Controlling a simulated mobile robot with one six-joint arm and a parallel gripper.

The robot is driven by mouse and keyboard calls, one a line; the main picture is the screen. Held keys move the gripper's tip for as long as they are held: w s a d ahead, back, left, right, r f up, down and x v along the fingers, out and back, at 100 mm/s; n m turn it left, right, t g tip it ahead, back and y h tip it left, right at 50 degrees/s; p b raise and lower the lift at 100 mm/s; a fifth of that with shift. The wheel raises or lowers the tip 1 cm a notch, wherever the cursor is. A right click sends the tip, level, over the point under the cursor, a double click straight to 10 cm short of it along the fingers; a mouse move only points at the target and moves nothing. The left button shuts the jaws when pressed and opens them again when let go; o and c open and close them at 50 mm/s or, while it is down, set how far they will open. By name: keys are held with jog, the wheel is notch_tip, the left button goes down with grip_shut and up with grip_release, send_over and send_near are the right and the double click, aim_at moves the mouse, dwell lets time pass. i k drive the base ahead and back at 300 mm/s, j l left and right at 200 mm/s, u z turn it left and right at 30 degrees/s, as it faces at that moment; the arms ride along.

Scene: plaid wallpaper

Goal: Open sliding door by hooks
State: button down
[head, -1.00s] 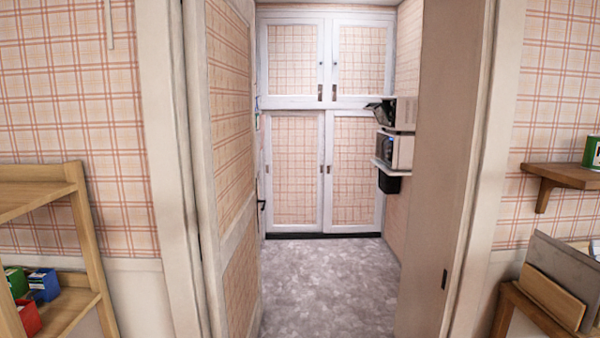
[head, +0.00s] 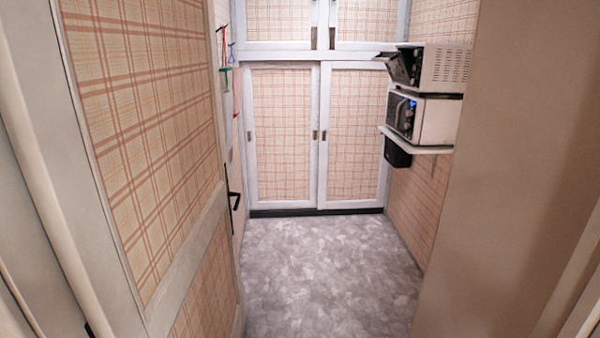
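A white-framed cupboard with plaid panels fills the back wall. Its lower left door (head: 282,135) and lower right door (head: 353,135) are shut side by side, with small recessed pulls on their frames. An upper left door (head: 278,20) and upper right door (head: 365,18) are above, also shut. Small items in red, blue and green (head: 226,78) hang on the left wall near the cupboard, seemingly on hooks; the hooks are too small to make out. My gripper is not in view.
A plain beige panel (head: 500,170) bounds the right. The grey floor (head: 320,275) between is clear.

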aim_at(280, 99)
jog(key=i, duration=3.25)
